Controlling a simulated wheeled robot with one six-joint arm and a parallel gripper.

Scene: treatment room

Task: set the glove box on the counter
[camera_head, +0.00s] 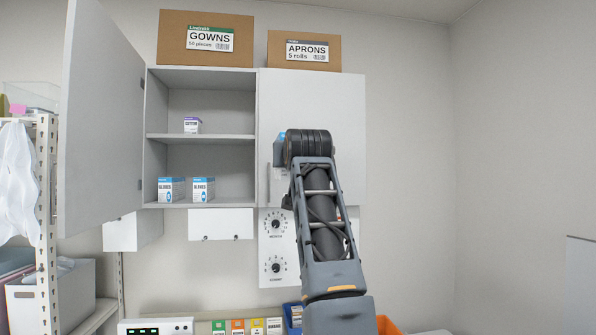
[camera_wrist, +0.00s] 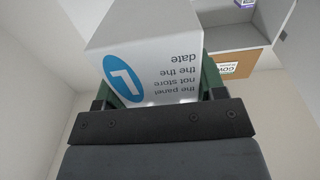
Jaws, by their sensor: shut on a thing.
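My gripper (camera_wrist: 158,88) is shut on a white box, the glove box (camera_wrist: 150,45), in the wrist view. Its green-edged fingers lie on either side of the box. The box shows a blue circle with an L and grey text that reads upside down. In the head view my arm reaches up before the closed cabinet door, and my wrist hides the gripper. A blue and white piece, likely the held glove box (camera_head: 279,152), shows at the wrist's left edge. The counter's top is not clearly seen; it lies mostly below the picture.
The open cabinet (camera_head: 205,99) holds two blue-white glove boxes (camera_head: 171,189) and a small purple-white box (camera_head: 192,125). Its open door (camera_head: 100,110) stands out at left. Cartons of gowns (camera_head: 206,40) and aprons (camera_head: 303,50) sit on top. A device (camera_head: 155,327) and coloured packs (camera_head: 246,326) line the bottom edge.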

